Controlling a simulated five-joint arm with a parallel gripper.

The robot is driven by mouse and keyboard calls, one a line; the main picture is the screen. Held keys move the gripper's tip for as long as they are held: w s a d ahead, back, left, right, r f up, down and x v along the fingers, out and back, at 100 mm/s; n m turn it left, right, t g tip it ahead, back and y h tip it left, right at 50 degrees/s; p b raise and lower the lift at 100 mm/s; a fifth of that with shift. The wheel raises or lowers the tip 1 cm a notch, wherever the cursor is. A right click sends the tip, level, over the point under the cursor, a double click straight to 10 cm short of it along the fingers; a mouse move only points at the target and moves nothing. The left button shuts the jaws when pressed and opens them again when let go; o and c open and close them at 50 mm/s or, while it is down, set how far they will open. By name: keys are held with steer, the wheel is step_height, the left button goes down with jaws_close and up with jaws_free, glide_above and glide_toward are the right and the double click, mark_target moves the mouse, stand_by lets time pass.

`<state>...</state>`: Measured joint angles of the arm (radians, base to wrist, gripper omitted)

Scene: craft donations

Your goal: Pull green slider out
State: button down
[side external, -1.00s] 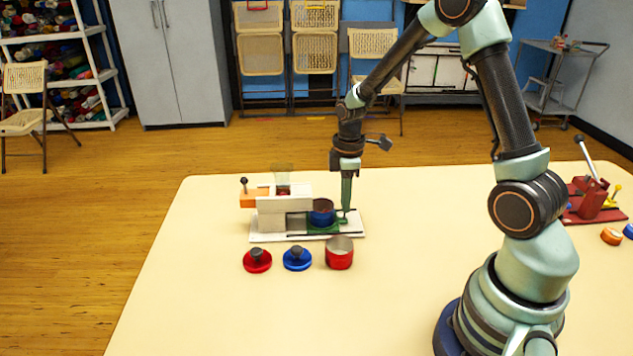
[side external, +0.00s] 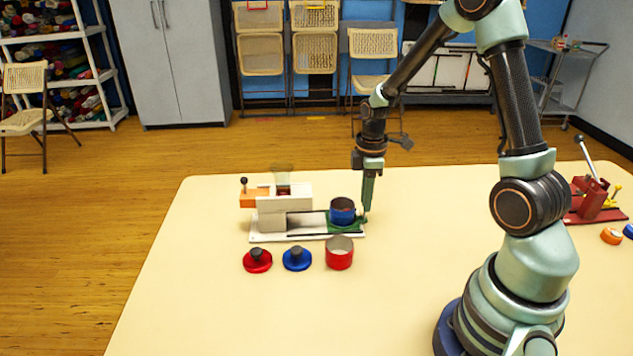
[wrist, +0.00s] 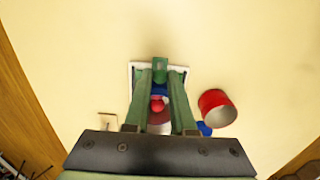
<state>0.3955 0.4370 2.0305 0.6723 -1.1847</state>
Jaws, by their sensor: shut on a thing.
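The green slider (side external: 345,229) sits at the right end of the white fixture's base (side external: 290,237), with a blue cup (side external: 342,215) standing upright on it. My gripper (side external: 366,210) points down at the slider's right end, just beside the blue cup. In the wrist view, my gripper (wrist: 160,75) has its two green fingers closed on the slider's upright green handle (wrist: 160,68). The fingers partly hide the blue cup and the slider there.
A red open cup (side external: 339,256), a blue lid (side external: 297,259) and a red lid (side external: 257,261) stand in front of the fixture. An orange slider (side external: 254,197) sticks out at its left. A red lever press (side external: 593,200) is far right.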

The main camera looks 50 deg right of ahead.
steer(key=shift+d, duration=0.1)
steer(key=c, duration=0.8)
jaws_free()
steer(key=shift+r, duration=0.1)
steer(key=shift+r, duration=3.65)
